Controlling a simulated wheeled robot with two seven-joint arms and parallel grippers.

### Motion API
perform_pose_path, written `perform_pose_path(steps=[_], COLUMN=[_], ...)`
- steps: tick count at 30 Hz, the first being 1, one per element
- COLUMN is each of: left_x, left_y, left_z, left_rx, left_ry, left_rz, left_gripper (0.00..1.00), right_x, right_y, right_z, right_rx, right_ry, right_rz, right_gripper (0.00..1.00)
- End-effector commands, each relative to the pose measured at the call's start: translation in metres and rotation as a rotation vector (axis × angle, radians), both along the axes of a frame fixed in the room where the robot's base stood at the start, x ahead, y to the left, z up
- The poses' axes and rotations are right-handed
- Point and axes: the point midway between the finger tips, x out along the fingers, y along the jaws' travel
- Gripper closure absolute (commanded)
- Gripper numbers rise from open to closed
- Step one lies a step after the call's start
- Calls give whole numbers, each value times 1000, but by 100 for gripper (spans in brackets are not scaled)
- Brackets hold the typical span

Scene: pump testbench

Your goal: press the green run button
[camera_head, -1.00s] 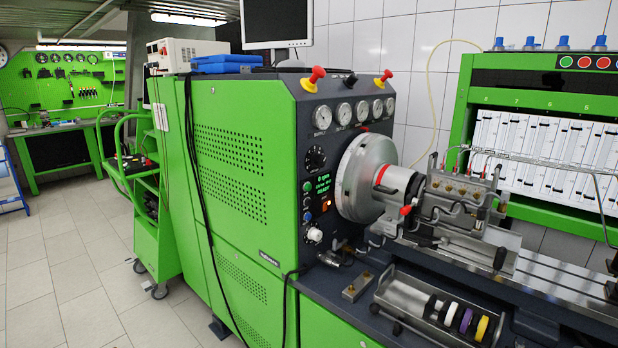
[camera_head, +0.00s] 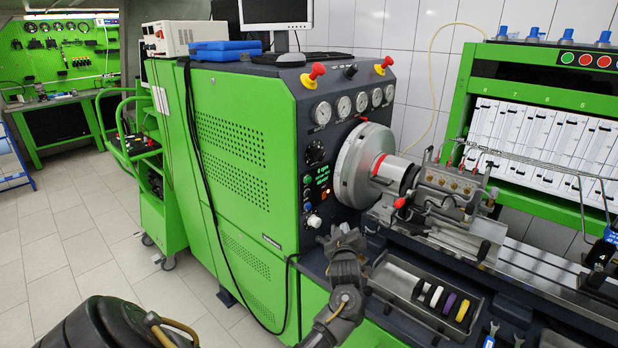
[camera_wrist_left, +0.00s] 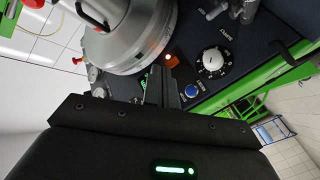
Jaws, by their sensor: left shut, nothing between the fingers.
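The green run button (camera_head: 307,180) is a small round green button at the top of a column on the dark control panel, left of the green-lit display (camera_head: 322,175). Below it are a blue button (camera_head: 308,205) and a white knob (camera_head: 314,221). My left gripper (camera_head: 344,237) is in front of the panel, lower and to the right of these controls. In the left wrist view, its shut, empty fingers (camera_wrist_left: 163,88) point at the panel between the display and the blue button (camera_wrist_left: 192,91). The green button cannot be made out there. My right gripper is not in view.
The large chuck (camera_head: 362,165) is right of the panel, close to my left gripper. A black cable hangs down the green cabinet (camera_head: 235,170). Open floor lies left.

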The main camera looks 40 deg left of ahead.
Motion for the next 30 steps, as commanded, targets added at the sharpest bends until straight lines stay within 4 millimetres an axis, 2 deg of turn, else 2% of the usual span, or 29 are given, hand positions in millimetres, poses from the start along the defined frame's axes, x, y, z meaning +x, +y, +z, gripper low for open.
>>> perform_pose_path(steps=[1,3,6,9,13,23,30], left_x=[4,7,8,8,7,7,6], left_y=[6,14,23,27,30,31,51], left_z=[30,57,84,99,105,105,104], left_rx=[-15,-35,-55,-68,-73,-71,-68], left_ry=[-59,-129,-202,-242,-261,-260,-260], left_rz=[31,71,112,135,147,146,147], left_gripper=[100,100,100,100,100,100,100], right_x=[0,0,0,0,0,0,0], right_y=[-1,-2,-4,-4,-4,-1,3], right_z=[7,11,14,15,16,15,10], right_rx=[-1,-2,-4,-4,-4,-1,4], right_ry=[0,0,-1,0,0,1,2], right_rz=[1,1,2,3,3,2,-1], right_gripper=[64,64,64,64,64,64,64])
